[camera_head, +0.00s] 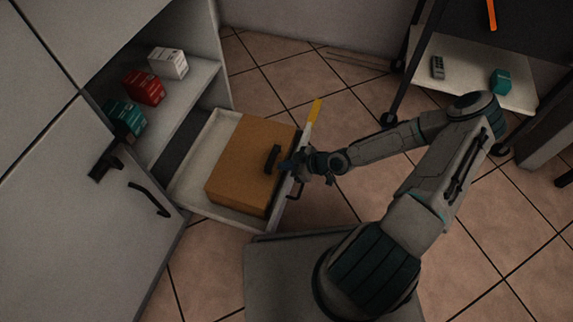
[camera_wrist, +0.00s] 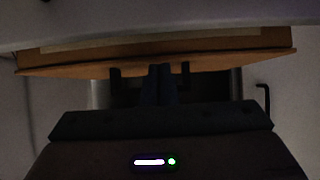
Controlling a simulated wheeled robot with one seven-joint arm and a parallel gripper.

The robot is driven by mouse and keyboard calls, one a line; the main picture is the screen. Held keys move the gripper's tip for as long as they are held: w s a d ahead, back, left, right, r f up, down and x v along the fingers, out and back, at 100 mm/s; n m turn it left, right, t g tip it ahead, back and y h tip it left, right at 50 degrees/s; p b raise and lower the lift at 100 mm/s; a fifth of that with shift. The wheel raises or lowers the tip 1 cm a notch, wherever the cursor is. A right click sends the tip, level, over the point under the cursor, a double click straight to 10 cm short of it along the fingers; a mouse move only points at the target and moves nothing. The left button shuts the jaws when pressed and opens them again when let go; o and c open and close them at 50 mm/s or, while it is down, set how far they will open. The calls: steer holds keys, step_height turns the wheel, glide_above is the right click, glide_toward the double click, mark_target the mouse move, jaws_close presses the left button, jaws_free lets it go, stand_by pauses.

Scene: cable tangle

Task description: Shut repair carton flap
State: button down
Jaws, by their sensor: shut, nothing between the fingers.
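The brown repair carton (camera_head: 245,155) sits in a pulled-out white drawer. Its top is covered by a flat brown panel with a dark handle (camera_head: 273,159) near the right side; whether this flap is fully down I cannot tell. My gripper (camera_head: 298,166) is at the carton's right side, by the drawer front, partly hiding it. In the wrist view my gripper's fingers (camera_wrist: 162,85) are together and empty, just in front of a brown panel edge (camera_wrist: 160,66). Two dark posts stand on either side of the fingers. Contact with the panel cannot be told.
The drawer (camera_head: 190,180) is open, its front having a yellow strip (camera_head: 314,110) and a dark handle. A shelf above holds white (camera_head: 168,63), red (camera_head: 144,87) and teal boxes (camera_head: 124,117). A cabinet door (camera_head: 80,235) stands at left. A wheeled rack (camera_head: 460,70) is back right.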

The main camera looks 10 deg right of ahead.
steer(key=shift+s+d+f, duration=0.1)
steer(key=shift+d+f, duration=0.05)
steer(key=p+v, duration=0.4)
steer(key=v, duration=0.9)
steer(key=shift+r, duration=0.45)
steer(key=shift+s+d, duration=0.1)
